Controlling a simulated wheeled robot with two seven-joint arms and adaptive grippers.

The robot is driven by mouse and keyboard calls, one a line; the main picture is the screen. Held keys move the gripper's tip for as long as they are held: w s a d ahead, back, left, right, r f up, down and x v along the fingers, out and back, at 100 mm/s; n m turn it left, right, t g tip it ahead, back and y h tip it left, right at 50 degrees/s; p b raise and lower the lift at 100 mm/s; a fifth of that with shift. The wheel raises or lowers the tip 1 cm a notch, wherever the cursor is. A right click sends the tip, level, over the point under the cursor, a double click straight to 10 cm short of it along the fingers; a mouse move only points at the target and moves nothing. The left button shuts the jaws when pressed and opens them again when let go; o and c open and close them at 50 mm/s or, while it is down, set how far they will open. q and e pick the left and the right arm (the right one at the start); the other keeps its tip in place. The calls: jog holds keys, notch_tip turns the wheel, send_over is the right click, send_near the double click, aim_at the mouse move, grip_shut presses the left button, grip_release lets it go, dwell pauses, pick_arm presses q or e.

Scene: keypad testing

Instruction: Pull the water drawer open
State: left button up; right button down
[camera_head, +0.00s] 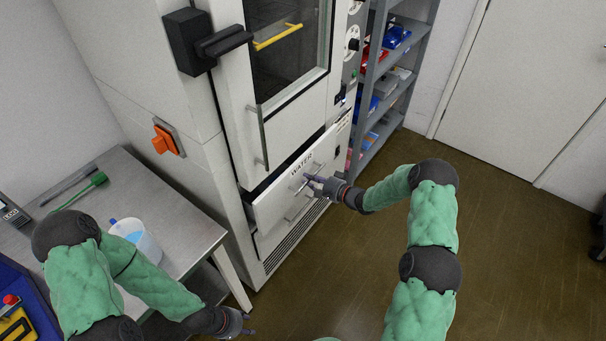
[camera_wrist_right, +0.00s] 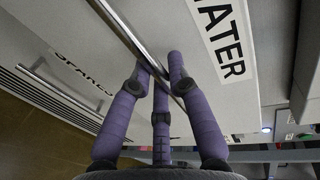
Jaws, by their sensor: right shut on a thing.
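The water drawer (camera_head: 273,207) is a white front labelled WATER, low in the tall white cabinet. A dark gap shows along its top edge, so it stands a little out from the cabinet. The label also shows in the right wrist view (camera_wrist_right: 222,40). My right gripper (camera_head: 309,180) is shut on the drawer's metal bar handle; in the right wrist view its purple fingers close around the bar (camera_wrist_right: 128,38). My left gripper (camera_head: 248,324) is low at the bottom of the head view, away from the drawer, with its fingertips apart and empty.
A second handle (camera_head: 298,208) sits below, beside a SPARES label (camera_wrist_right: 78,70). Grey shelves (camera_head: 400,75) stand right of the cabinet.

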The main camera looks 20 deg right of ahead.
jog(key=f+p+v, duration=0.3)
jog(key=p+v, duration=0.1)
jog(key=v, duration=1.3)
jog(key=shift+s+d, duration=0.45)
jog(key=shift+s, duration=0.15)
jog(key=shift+f, duration=0.1)
jog(key=c, duration=1.1)
grip_release()
jog(key=shift+c, duration=0.2)
jog(key=v, duration=1.2)
jog(key=shift+a, duration=0.1)
